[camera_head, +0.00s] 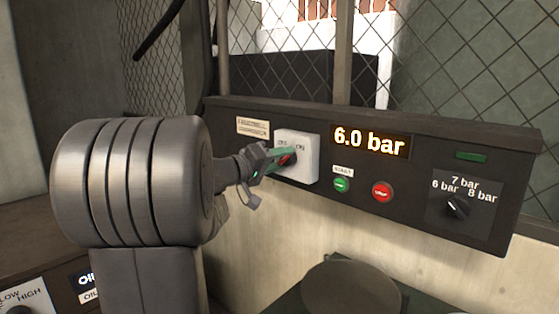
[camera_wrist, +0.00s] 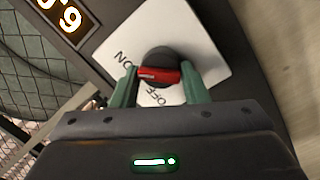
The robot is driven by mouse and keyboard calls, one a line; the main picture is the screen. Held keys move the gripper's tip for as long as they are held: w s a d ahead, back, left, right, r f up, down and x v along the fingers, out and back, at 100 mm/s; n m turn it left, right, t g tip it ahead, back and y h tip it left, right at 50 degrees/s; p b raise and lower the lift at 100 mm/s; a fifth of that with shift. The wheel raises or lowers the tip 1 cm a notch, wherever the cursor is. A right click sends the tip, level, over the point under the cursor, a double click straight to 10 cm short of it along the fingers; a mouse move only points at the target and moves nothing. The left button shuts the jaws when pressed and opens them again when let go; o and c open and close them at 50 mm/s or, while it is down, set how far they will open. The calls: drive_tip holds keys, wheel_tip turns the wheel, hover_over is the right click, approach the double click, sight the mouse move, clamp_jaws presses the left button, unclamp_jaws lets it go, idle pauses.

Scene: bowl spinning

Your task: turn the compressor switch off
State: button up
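The compressor switch is a dark round knob with a red bar, on a white plate (camera_head: 310,160) lettered OFF and ON. In the wrist view the knob (camera_wrist: 160,60) sits in the middle, its red bar lying across the picture between my green fingers. ON reads at left and OFF below the knob, both upside down. My gripper (camera_wrist: 160,84) has one finger against each side of the knob, with no clear gap showing. In the head view my gripper (camera_head: 281,157) reaches the switch from the left and partly hides the knob (camera_head: 289,159).
The dark control panel also holds a display (camera_head: 370,141) reading 6.0 bar, a green button (camera_head: 341,184), a red button (camera_head: 382,192) and a pressure selector (camera_head: 457,207) marked 6, 7 and 8 bar. Wire mesh stands behind. A round dark object (camera_head: 352,288) is below the panel.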

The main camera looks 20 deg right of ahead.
drive_tip(key=shift+c, duration=1.4)
drive_tip(key=shift+f, duration=0.1)
drive_tip(key=shift+f+b, duration=0.1)
drive_tip(key=shift+b, duration=0.25)
drive_tip(key=shift+f+n+b, duration=0.2)
drive_tip(key=shift+n+b, duration=0.7)
drive_tip(key=shift+n, duration=0.2)
drive_tip(key=n+b, duration=0.2)
drive_tip(key=shift+f+n+t, duration=0.1)
drive_tip(key=shift+n+t, duration=0.2)
drive_tip(key=n+b, duration=0.1)
drive_tip(key=n, duration=0.3)
drive_tip(key=shift+h+b, duration=0.35)
drive_tip(key=shift+h, duration=0.05)
drive_tip(key=n+t+b, duration=0.1)
drive_tip(key=n, duration=0.4)
drive_tip(key=shift+f, duration=0.1)
drive_tip(key=shift+s+n+t, duration=0.15)
drive_tip(key=shift+n+t, duration=0.35)
drive_tip(key=shift+n, duration=2.3)
